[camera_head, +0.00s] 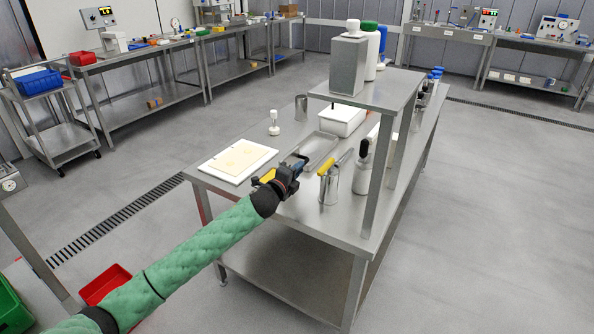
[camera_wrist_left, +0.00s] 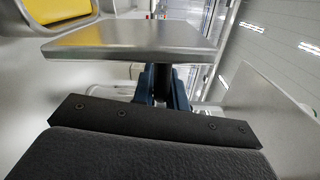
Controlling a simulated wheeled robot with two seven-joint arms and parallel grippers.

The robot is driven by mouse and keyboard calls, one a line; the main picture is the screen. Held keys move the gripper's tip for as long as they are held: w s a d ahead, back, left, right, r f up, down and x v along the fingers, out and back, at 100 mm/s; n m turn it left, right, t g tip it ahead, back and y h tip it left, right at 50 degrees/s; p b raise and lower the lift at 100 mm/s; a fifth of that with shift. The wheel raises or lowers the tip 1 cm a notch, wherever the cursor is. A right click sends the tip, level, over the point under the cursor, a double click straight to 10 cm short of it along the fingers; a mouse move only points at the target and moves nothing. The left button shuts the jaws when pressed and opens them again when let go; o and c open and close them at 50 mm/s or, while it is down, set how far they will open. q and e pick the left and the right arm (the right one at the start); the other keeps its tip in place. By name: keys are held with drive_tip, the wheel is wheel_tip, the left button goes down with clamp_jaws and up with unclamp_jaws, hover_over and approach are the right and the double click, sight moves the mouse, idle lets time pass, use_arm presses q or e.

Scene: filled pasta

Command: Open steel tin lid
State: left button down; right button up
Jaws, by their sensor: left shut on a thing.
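My left gripper (camera_head: 297,165) reaches over the near part of the steel table in the head view. In the wrist view its blue fingers (camera_wrist_left: 154,86) are shut at a flat, square-cornered steel plate, which looks like the steel tin lid (camera_wrist_left: 130,38). A yellow surface within a pale metal rim (camera_wrist_left: 62,10) shows at the upper left there. A small yellow patch (camera_head: 265,176) shows just left of the gripper in the head view. Most of the tin is hidden by the gripper, so I cannot tell how far the lid stands off it. My right gripper is not in view.
A white board (camera_head: 226,174) with pale dough lies left of the gripper. A steel tray (camera_head: 318,151) lies behind it. A steel jug (camera_head: 329,188) with yellow-handled tools and a bottle (camera_head: 362,177) stand close right. A raised shelf (camera_head: 389,92) with a post overhangs the right side.

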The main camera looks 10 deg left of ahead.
use_arm(q)
drive_tip(key=c, duration=1.5)
unclamp_jaws()
drive_tip(key=shift+o, duration=0.2)
